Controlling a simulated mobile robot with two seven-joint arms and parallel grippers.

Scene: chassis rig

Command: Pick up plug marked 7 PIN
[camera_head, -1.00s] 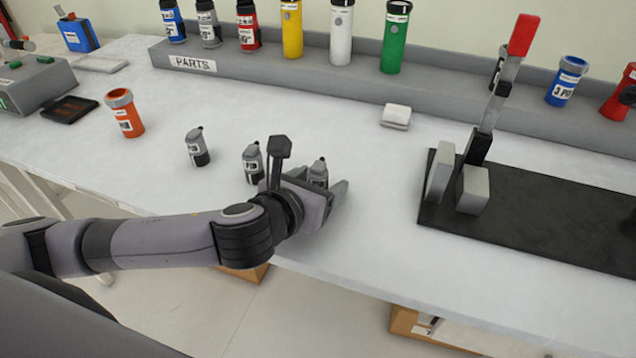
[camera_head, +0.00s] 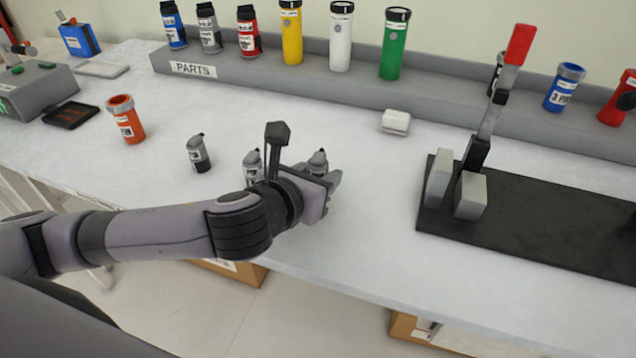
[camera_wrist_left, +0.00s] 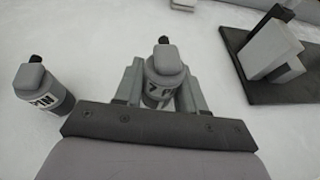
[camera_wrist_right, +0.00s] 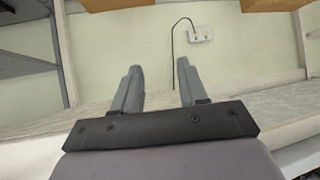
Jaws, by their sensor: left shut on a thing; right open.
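The grey plug marked 7 PIN (camera_wrist_left: 163,82) stands between the fingers of my left gripper (camera_wrist_left: 162,92) in the left wrist view; its label is partly visible. In the head view, the top of this plug (camera_head: 317,160) shows above my left gripper (camera_head: 325,180), which is shut on it at the table. A second grey plug (camera_wrist_left: 43,88) with a PIN label stands just left of it, and it also shows in the head view (camera_head: 252,165), partly behind the wrist. My right gripper (camera_wrist_right: 158,85) is open and empty.
An orange connector (camera_head: 127,120) stands at the left. A black fixture plate (camera_head: 540,220) with grey clamp blocks and a red-handled lever (camera_head: 520,45) lies at the right. A small white block (camera_head: 396,122) sits mid-table. A PARTS rack (camera_head: 270,75) runs along the back.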

